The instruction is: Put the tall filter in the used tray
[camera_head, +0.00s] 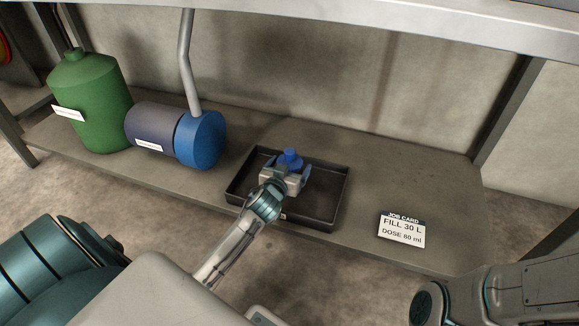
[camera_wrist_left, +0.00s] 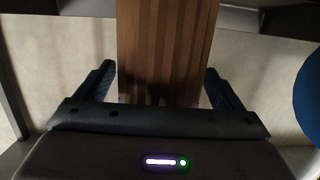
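In the left wrist view a tall brown pleated filter (camera_wrist_left: 165,50) stands between the fingers of my left gripper (camera_wrist_left: 160,85). Both fingers look to be against its sides. In the head view my left gripper (camera_head: 287,168) is over a dark shallow tray (camera_head: 331,205) on the shelf. A small blue cap (camera_head: 290,156) shows between its fingers, and the rest of the filter is hidden by the gripper. I cannot tell whether the filter's base touches the tray floor. My right gripper is not in view; only part of the right arm shows at lower right.
A green jug (camera_head: 91,103) and a lying drum (camera_head: 155,125) with a blue end (camera_head: 203,139) stand left of the tray, with a grey pipe (camera_head: 187,65) rising behind. A job card (camera_head: 402,230) lies on the shelf's front right.

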